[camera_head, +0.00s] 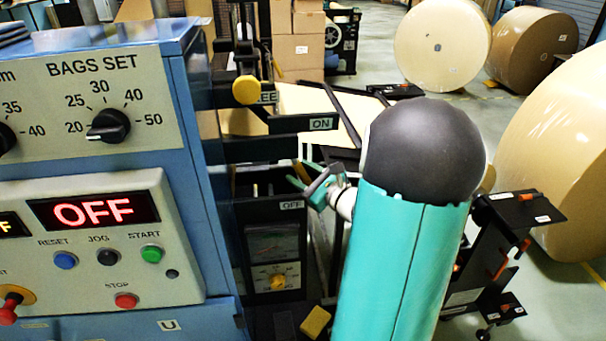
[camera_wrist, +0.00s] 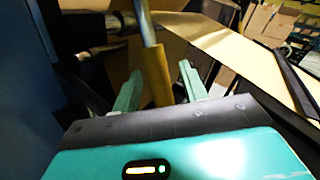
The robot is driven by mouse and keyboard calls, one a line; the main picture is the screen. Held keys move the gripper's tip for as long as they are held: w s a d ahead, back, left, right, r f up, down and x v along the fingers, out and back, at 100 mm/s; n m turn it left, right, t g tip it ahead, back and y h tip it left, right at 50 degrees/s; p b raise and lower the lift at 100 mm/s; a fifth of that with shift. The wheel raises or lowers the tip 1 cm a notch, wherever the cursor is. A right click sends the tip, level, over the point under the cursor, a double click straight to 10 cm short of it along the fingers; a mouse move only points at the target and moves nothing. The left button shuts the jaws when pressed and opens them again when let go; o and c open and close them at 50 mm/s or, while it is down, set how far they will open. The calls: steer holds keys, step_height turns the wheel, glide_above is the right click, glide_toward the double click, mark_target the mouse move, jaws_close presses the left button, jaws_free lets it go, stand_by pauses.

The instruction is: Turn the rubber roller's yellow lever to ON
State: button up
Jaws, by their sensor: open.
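The yellow lever (camera_wrist: 157,78) shows in the wrist view as a yellow grip on a grey metal rod. It stands between the two green fingers of my gripper (camera_wrist: 160,72), which are open with a gap on both sides. In the head view the lever's yellow grip (camera_head: 302,172) is small and partly hidden by my gripper (camera_head: 304,177). It lies between the ON label (camera_head: 320,124) above and the OFF label (camera_head: 291,205) below, nearer OFF. Whether a finger touches the grip, I cannot tell.
A blue machine with a control panel (camera_head: 100,240) and a lit OFF display (camera_head: 93,211) stands at left. A yellow round knob (camera_head: 246,90) sits above the lever. Dark machine frames surround the lever closely. Large paper rolls (camera_head: 442,45) stand behind at right.

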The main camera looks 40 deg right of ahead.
jaws_close()
steer(key=shift+d, duration=0.15)
